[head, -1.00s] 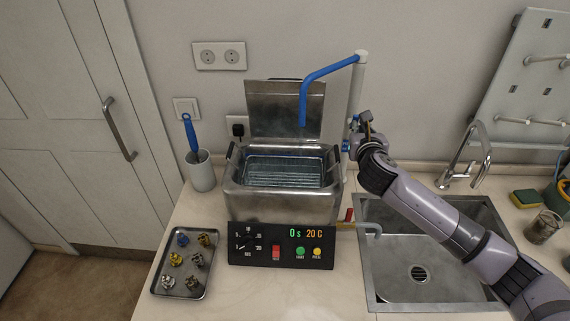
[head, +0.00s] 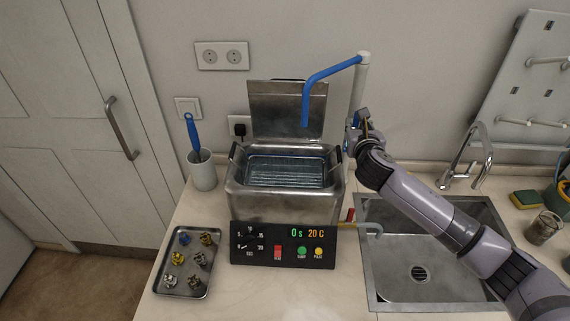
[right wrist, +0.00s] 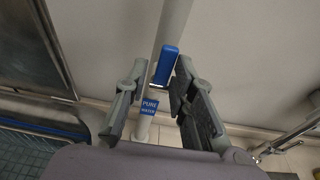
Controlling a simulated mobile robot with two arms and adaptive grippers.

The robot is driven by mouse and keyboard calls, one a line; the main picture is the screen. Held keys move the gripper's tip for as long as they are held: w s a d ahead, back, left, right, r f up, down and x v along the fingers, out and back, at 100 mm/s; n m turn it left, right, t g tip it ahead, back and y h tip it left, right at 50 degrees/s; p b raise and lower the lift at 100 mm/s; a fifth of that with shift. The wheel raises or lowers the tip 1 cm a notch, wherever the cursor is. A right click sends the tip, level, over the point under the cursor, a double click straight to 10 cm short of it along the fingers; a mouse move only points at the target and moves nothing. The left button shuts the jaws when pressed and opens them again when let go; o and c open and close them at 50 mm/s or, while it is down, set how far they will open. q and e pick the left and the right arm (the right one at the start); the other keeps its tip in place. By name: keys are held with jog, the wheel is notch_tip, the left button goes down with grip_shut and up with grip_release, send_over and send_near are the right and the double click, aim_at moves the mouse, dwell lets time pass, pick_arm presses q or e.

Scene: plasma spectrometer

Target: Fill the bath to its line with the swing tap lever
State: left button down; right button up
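The steel bath (head: 285,207) stands open on the counter with its lid (head: 288,112) raised behind. A wire basket (head: 285,172) is inside; I cannot make out the line or the water level. The blue swing spout (head: 331,74) reaches from its pale post (head: 360,88) over the bath, and no stream shows from it. My right gripper (head: 358,120) is at the post, right of the bath. In the right wrist view my gripper (right wrist: 160,66) is open, with the blue lever (right wrist: 167,65) between its fingertips, nearer the right finger. My left gripper is out of view.
The control panel (head: 283,246) in front reads 0 s and 20 C. A red-handled drain valve (head: 350,215) points toward the sink (head: 418,240). A tray of small parts (head: 183,262) and a cup with a blue-handled brush (head: 202,172) stand left.

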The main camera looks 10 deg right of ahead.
jog(key=o, duration=0.4)
jog(key=shift+w, duration=0.1)
jog(key=shift+o, duration=0.2)
jog(key=shift+d, duration=0.2)
jog(key=shift+r, duration=0.1)
jog(key=shift+s+r+p, duration=0.1)
jog(key=shift+s+p, duration=0.25)
jog(key=p+v, duration=0.4)
jog(key=v, duration=0.4)
jog(key=shift+s, duration=0.25)
jog(key=shift+a, duration=0.1)
